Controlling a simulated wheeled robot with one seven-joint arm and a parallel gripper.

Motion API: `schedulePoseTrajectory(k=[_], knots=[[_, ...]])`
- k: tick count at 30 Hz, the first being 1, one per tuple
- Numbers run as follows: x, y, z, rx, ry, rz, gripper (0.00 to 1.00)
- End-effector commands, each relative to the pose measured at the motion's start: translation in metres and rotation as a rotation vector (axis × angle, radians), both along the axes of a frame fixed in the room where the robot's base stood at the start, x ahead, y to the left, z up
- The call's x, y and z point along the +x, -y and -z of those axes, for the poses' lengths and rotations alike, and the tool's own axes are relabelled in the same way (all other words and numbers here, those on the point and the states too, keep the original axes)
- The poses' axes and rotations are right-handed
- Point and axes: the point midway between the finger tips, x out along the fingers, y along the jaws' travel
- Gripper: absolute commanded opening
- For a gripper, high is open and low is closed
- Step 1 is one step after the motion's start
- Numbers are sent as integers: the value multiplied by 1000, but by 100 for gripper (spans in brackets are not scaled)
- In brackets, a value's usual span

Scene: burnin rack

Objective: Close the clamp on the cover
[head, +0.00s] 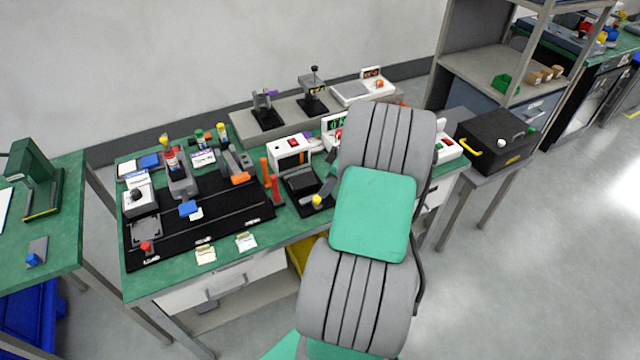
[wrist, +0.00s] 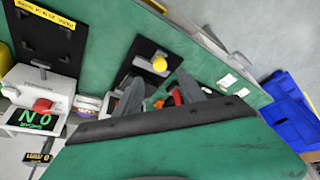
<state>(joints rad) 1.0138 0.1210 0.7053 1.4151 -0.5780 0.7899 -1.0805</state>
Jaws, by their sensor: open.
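My gripper (wrist: 159,82) is open and empty in the wrist view, its two dark fingers apart. A yellow round knob (wrist: 160,63) on a black plate (wrist: 133,58) lies just beyond the fingertips, roughly in line with the gap between them; it looks like the clamp's handle. In the head view the yellow knob (head: 317,200) sits at the front right of a black boxy fixture (head: 301,184), which may be the cover. My arm hides part of this area. I cannot tell the clamp's exact position, and no contact with the knob shows.
Red-orange upright handles (head: 277,188) stand left of the fixture. A large black tray (head: 230,212) with several devices fills the bench's left. A black case with yellow handle (head: 495,138) is at right.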

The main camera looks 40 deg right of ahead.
Motion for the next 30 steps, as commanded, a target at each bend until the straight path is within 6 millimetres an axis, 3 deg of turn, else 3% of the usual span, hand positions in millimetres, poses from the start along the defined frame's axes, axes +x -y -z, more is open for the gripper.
schedulePoseTrajectory(k=[9,20,30], knots=[[19,-12,53,3,-4,3,47],[22,-12,63,-1,-3,5,46],[22,-13,63,-1,-3,5,18]])
